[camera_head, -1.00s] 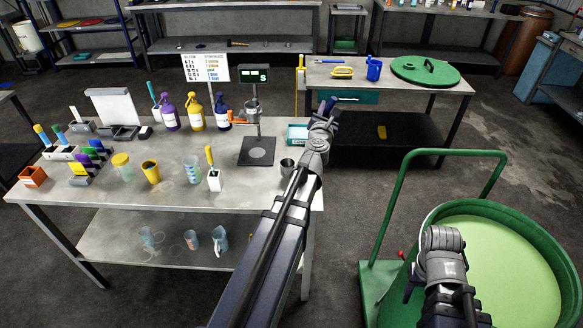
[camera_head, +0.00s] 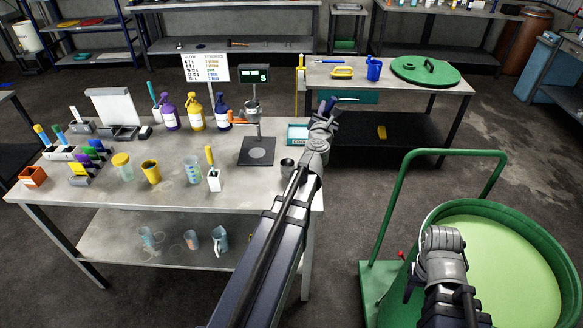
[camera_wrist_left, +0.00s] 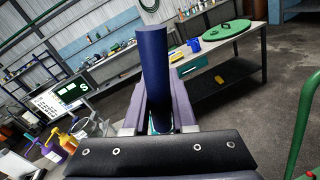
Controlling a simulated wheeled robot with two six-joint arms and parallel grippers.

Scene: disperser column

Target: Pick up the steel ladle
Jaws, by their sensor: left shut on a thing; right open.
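My left gripper (camera_head: 328,106) is above the right end of the near bench, shut on a dark blue cylinder (camera_wrist_left: 155,75). In the left wrist view the cylinder stands upright between the purple fingers. It looks like a handle, but I cannot tell whether it belongs to the steel ladle. No ladle bowl can be made out; my arm hides the area below the gripper. A small steel cup (camera_head: 287,168) is on the bench beside my left arm. My right gripper (camera_head: 411,287) is open beside the green drum, mostly hidden by its own wrist.
A green drum (camera_head: 550,234) with pale green contents is on a trolley (camera_head: 390,201) at right. A second bench (camera_head: 445,84) with a green lid (camera_head: 425,70) is behind.

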